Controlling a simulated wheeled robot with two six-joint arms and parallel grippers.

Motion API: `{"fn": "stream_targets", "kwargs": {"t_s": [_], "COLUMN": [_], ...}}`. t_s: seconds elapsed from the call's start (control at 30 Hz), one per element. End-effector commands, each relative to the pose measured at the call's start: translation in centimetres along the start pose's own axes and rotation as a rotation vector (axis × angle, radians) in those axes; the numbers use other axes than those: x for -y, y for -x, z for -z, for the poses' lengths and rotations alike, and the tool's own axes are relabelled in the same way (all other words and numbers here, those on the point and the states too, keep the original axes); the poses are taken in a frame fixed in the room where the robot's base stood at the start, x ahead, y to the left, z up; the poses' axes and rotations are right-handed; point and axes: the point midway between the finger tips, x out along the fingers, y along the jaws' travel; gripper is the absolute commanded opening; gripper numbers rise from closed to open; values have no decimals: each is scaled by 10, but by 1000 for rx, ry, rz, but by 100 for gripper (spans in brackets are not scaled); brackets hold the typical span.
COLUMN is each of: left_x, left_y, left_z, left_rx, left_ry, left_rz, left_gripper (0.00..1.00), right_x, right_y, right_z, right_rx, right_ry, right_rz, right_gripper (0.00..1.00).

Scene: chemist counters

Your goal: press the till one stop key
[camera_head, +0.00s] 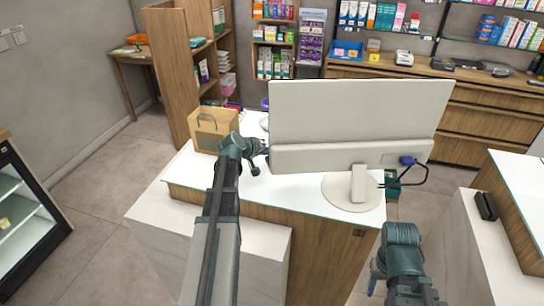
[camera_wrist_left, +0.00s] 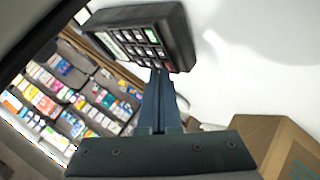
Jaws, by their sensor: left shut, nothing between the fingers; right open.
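A black keypad terminal (camera_wrist_left: 140,36) shows tilted in the left wrist view, with rows of pale keys, a green key (camera_wrist_left: 152,34) and a red key (camera_wrist_left: 169,67) at its near corner. My left gripper (camera_wrist_left: 160,78) is shut and empty, its fingertips at the terminal's lower edge, close to the red key. I cannot tell whether they touch it. In the head view my left arm reaches over the white counter (camera_head: 300,186), and the terminal is hidden behind the arm and monitor. My right gripper (camera_head: 375,280) is open and empty, low in front of the counter.
A large white monitor (camera_head: 350,112) on a round base stands on the counter, right of my left arm. A brown paper bag (camera_head: 206,133) stands left of it and also shows in the left wrist view (camera_wrist_left: 290,140). Another counter (camera_head: 520,185) is at the right.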

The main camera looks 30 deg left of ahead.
Motion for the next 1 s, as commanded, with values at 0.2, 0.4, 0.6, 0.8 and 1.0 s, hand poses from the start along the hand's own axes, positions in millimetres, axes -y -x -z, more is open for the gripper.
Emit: {"fn": "stream_targets", "kwargs": {"t_s": [0.2, 0.4, 0.6, 0.8, 1.0], "left_x": [-6, -6, -7, -14, -25], "left_y": [8, 8, 9, 19, 33], "left_z": [6, 6, 7, 14, 24], "left_rx": [0, 0, 0, 0, 0], "left_ry": [0, 0, 0, 0, 0], "left_rz": [0, 0, 0, 0, 0], "left_gripper": [0, 0, 0, 0, 0], "right_x": [-1, -1, -1, -3, -4], "right_y": [12, 12, 13, 27, 47], "right_z": [-1, -1, -1, -2, -3], "right_rx": [0, 0, 0, 0, 0], "right_ry": [0, 0, 0, 0, 0], "right_rz": [0, 0, 0, 0, 0], "right_gripper": [50, 50, 50, 50, 50]}}
